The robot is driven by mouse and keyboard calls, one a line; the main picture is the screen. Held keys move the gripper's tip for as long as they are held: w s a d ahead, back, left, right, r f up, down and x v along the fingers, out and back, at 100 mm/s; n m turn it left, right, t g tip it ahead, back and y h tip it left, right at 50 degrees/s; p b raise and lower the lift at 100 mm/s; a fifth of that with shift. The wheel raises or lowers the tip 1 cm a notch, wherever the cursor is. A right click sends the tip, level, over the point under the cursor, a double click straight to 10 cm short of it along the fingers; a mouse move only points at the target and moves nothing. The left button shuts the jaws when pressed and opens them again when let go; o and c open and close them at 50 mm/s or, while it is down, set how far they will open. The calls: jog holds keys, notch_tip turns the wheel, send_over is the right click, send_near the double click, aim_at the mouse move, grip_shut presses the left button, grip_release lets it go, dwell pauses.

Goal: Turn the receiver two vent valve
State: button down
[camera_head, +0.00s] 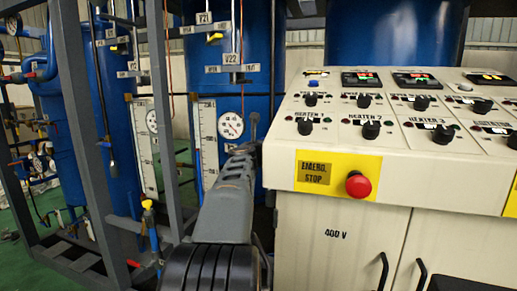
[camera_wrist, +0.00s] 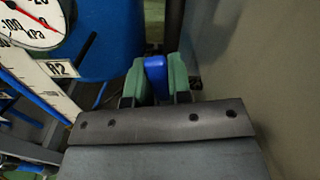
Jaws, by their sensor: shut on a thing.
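In the wrist view my gripper (camera_wrist: 156,80) has its two green pads closed on a narrow blue handle (camera_wrist: 156,68), one pad on each side. The handle looks like a valve lever, but no label on it shows and I cannot tell its turned position. A board marked R2 (camera_wrist: 60,69) stands to the left of the gripper. In the head view my arm reaches away beside the control cabinet, and the handle and fingertips cannot be made out there. A V22 label (camera_head: 233,58) hangs on the blue tank (camera_head: 262,95), with small plates on both sides.
A round kPa gauge (camera_wrist: 28,18) is at upper left in the wrist view. The cream control cabinet (camera_head: 345,240), with a red emergency stop button (camera_head: 358,185), stands close to the right of my arm. A grey frame post (camera_head: 82,130) stands to the left.

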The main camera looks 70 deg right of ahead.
dwell(0.3)
jog(key=c, duration=1)
grip_release()
jog(key=shift+c, duration=0.2)
jog(key=s+a, duration=0.1)
jog(key=a, duration=1.2)
jog(key=shift+a, duration=0.4)
